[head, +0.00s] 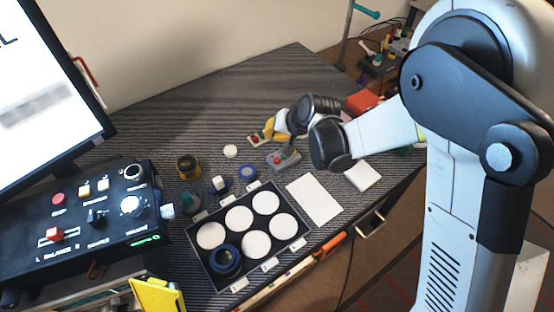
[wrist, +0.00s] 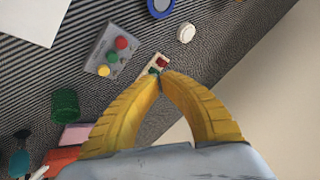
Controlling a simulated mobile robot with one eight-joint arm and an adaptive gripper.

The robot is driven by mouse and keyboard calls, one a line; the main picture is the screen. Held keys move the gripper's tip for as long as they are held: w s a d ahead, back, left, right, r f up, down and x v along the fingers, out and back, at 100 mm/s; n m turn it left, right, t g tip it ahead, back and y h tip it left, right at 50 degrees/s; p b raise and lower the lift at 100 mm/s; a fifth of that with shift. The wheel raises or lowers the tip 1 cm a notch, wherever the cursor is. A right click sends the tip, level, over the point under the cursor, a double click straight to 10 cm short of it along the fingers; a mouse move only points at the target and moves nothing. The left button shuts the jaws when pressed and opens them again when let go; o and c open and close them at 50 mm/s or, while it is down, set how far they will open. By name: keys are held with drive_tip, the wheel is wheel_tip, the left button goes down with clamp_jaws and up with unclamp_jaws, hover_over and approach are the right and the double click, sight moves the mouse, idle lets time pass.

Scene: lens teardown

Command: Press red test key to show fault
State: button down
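A small pale block (wrist: 153,66) with a red key (wrist: 162,62) lies on the dark striped desk, and a bit of green shows beside the fingertips. The block also shows in the head view (head: 254,140). My gripper (wrist: 161,76) has yellow fingers whose tips meet right at the block's near end, just short of the red key in the picture. Nothing shows held between them. Whether the tips touch the block I cannot tell. In the head view my gripper (head: 270,130) is just beside the block, partly hidden by my wrist.
A grey box (wrist: 101,47) with red, green and yellow buttons lies close by; it also shows in the head view (head: 283,158). A black tray (head: 204,266) with white discs, a control panel (head: 75,255) and a monitor (head: 40,90) stand left. Bare desk (head: 200,110) lies behind.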

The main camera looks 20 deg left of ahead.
sight(274, 160)
wheel_tip(274, 160, down, 8)
drive_tip(key=b, duration=0.5)
drive_tip(key=shift+f+b, duration=0.1)
drive_tip(key=shift+b, duration=0.2)
drive_tip(key=shift+f, duration=0.1)
idle(0.9)
drive_tip(key=shift+f+b, duration=0.3)
drive_tip(key=shift+b, duration=0.15)
drive_tip(key=shift+f, duration=0.4)
idle(0.5)
drive_tip(key=shift+r, duration=0.85)
drive_tip(key=shift+r+p, duration=1.9)
drive_tip(key=shift+r, duration=0.65)
